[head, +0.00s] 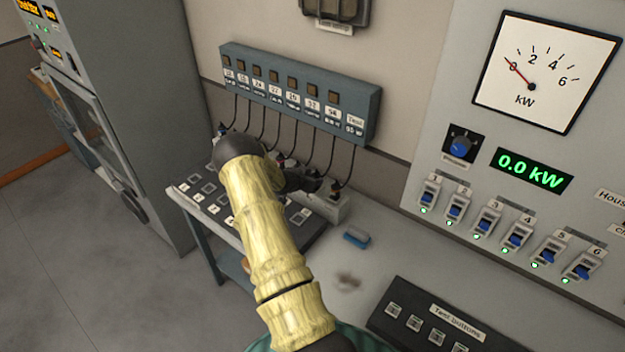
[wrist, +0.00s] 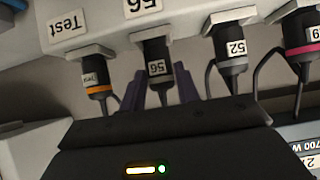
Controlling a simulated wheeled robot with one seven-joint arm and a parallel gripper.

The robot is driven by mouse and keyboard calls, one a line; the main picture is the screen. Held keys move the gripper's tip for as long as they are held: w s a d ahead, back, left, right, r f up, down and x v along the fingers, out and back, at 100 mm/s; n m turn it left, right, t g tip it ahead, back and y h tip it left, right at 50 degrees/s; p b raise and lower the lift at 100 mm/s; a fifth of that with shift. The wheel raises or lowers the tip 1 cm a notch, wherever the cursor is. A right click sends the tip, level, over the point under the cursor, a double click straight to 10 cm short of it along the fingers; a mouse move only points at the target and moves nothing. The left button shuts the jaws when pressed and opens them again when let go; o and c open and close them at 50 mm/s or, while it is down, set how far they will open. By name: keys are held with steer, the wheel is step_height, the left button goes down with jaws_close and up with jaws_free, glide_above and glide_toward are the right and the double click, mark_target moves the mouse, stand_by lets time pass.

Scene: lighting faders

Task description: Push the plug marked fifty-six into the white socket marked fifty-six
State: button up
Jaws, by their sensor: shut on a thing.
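The plug marked fifty-six (wrist: 157,68) is dark with a grey band and shows upside down in the wrist view. Its top end is at the white socket marked fifty-six (wrist: 150,33), lined up with it; I cannot tell how deep it sits. My gripper (wrist: 161,85) has its purple fingers on both sides of this plug, shut on it. In the head view my gripper (head: 302,181) is at the white socket block (head: 325,207), and my arm hides most of the plugs there.
Neighbouring plugs are close: the orange-banded Test plug (wrist: 97,82), the plug marked 52 (wrist: 233,60) and a pink-banded plug (wrist: 302,38). Several cords hang from the blue-grey box (head: 300,85). A blue block (head: 356,237) and the Test buttons box (head: 440,320) are on the desk.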

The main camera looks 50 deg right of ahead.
steer(key=shift+f, duration=0.35)
stand_by(0.6)
steer(key=o, duration=1.1)
steer(key=shift+o, duration=0.2)
steer(key=shift+a+r, duration=0.1)
steer(key=b+v, duration=0.3)
steer(key=v, duration=1.4)
steer(key=shift+b, duration=0.3)
steer(key=shift+a+r, duration=0.1)
